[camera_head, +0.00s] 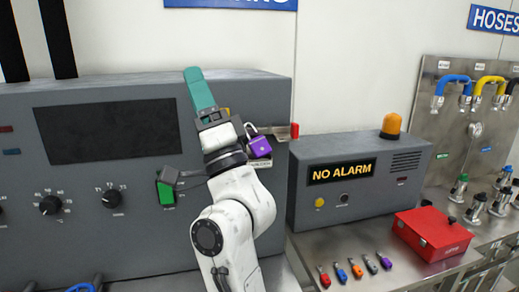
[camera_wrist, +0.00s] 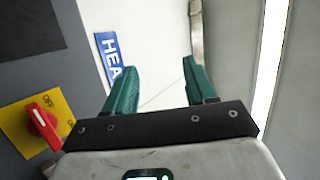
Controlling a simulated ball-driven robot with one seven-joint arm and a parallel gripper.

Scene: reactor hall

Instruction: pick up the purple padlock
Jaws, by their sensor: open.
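The purple padlock (camera_head: 260,147) shows in the head view, just right of my wrist, near the right end of the large grey panel. Its silver shackle is up, and a pale label plate sits right behind or below it. I cannot tell what the shackle hangs on. My gripper (camera_head: 198,76) is raised above and left of the padlock, its teal fingers pointing up. In the wrist view my gripper (camera_wrist: 157,75) is open, with two teal fingers apart and nothing between them. The padlock does not show in the wrist view.
A red rotary switch (camera_wrist: 43,124) on a yellow plate shows in the wrist view. A grey NO ALARM box (camera_head: 340,210) with an orange beacon (camera_head: 391,124) stands right. Several small coloured-handled items and a red box (camera_head: 432,234) lie on the metal bench.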

